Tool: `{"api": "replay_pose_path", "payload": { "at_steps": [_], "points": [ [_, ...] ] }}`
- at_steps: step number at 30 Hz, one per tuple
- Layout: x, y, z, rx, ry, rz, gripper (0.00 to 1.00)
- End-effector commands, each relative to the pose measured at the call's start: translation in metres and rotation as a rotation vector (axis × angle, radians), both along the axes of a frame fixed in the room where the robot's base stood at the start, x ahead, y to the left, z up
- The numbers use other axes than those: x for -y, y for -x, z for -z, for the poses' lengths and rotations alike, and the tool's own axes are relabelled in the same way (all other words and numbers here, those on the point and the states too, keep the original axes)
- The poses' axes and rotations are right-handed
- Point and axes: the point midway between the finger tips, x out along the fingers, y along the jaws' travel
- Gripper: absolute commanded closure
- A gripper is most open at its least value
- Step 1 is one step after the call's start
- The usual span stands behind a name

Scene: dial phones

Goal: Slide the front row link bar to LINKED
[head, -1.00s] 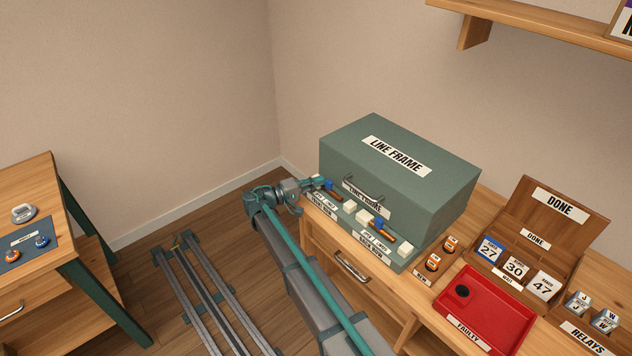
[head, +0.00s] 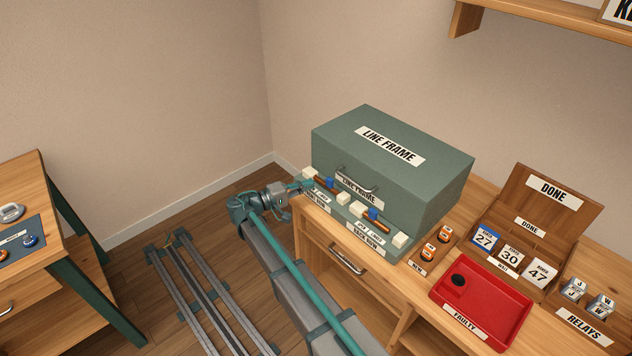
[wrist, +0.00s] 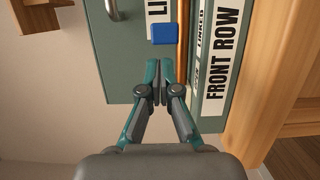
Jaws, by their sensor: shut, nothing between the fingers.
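The grey-green line frame (head: 400,170) stands on the wooden bench. On its left ledge, the front row link bar (head: 320,182) is copper with a blue knob (head: 331,183) toward its right, near a white block (head: 343,198). In the wrist view the blue knob (wrist: 164,34) sits level with the LINKED print (wrist: 200,22), beside the FRONT ROW label (wrist: 222,60). The bar (wrist: 183,45) runs along the label's side. My gripper (wrist: 160,80) is shut and empty, with its tips a little short of the knob. In the head view my gripper (head: 303,188) is left of the bar.
A second blue knob (head: 372,214) with a copper bar is on the same ledge to the right. A handle (head: 355,182) sticks out of the frame's front face. A red FAULTY tray (head: 480,332) and a wooden DONE box (head: 568,208) are farther right.

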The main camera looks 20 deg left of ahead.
Motion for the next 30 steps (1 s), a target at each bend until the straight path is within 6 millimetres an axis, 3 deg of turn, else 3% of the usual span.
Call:
{"api": "replay_pose_path", "payload": {
  "at_steps": [6, 12, 30],
  "points": [
    [-0.032, 0.030, 0.000, 0.001, 0.001, -0.006, 1.00],
    [-0.048, 0.048, 0.000, 0.001, 0.001, -0.007, 1.00],
    [-0.053, 0.053, 0.000, 0.000, 0.003, -0.006, 1.00]
  ]
}}
